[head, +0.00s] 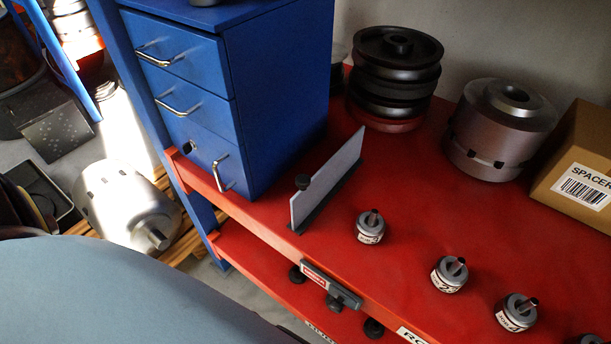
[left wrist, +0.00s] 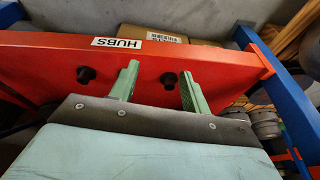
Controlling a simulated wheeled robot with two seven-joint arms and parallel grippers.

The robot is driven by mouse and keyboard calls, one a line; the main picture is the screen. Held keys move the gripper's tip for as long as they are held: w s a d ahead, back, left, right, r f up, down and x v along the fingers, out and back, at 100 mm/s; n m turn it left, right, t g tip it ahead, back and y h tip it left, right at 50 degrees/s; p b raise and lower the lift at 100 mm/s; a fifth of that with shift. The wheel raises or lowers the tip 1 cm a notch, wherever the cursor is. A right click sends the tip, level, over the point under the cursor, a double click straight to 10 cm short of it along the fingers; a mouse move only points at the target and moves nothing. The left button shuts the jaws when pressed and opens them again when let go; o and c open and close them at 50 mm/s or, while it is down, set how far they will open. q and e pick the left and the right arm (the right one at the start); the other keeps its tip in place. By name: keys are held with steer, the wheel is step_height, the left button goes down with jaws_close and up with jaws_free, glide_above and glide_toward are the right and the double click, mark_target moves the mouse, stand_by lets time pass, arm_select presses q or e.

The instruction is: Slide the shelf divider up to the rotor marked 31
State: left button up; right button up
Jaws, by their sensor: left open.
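The shelf divider (head: 332,178) is an upright grey plate with a dark foot and a black knob. In the head view it stands on the red shelf, just right of the blue drawer cabinet. Several small grey rotors with white labels stand in a row to its right: the nearest rotor (head: 370,227) is apart from the divider, then another rotor (head: 449,275) and a third (head: 516,312). I cannot read which one is marked 31. My left gripper (left wrist: 158,78) shows only in the left wrist view, its green fingers apart and empty, by a red shelf labelled HUBS. My right gripper is not in view.
The blue drawer cabinet (head: 230,100) stands left of the divider. Black stacked discs (head: 396,75), a large grey cylinder (head: 499,130) and a cardboard box (head: 580,165) stand at the back. A grey-and-red clip (head: 331,284) sits on the shelf's front edge.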

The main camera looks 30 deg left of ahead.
arm_select(q)
steer(key=w+d+r+m+t+p, duration=0.15)
steer(key=w+r, duration=0.35)
steer(key=r, duration=0.8)
steer(key=w+d+r+n+t, duration=0.15)
steer(key=w+r, duration=0.35)
steer(key=r, duration=0.8)
steer(key=m+t+h+b, duration=0.1)
steer(key=m+t+h, duration=0.55)
steer(key=h, duration=0.75)
glide_toward(303, 179)
steer(key=shift+m+g, duration=0.65)
steer(key=x, duration=1)
steer(key=shift+w+a+r, duration=0.15)
steer(key=shift+w+a, duration=0.05)
steer(key=shift+w, duration=0.05)
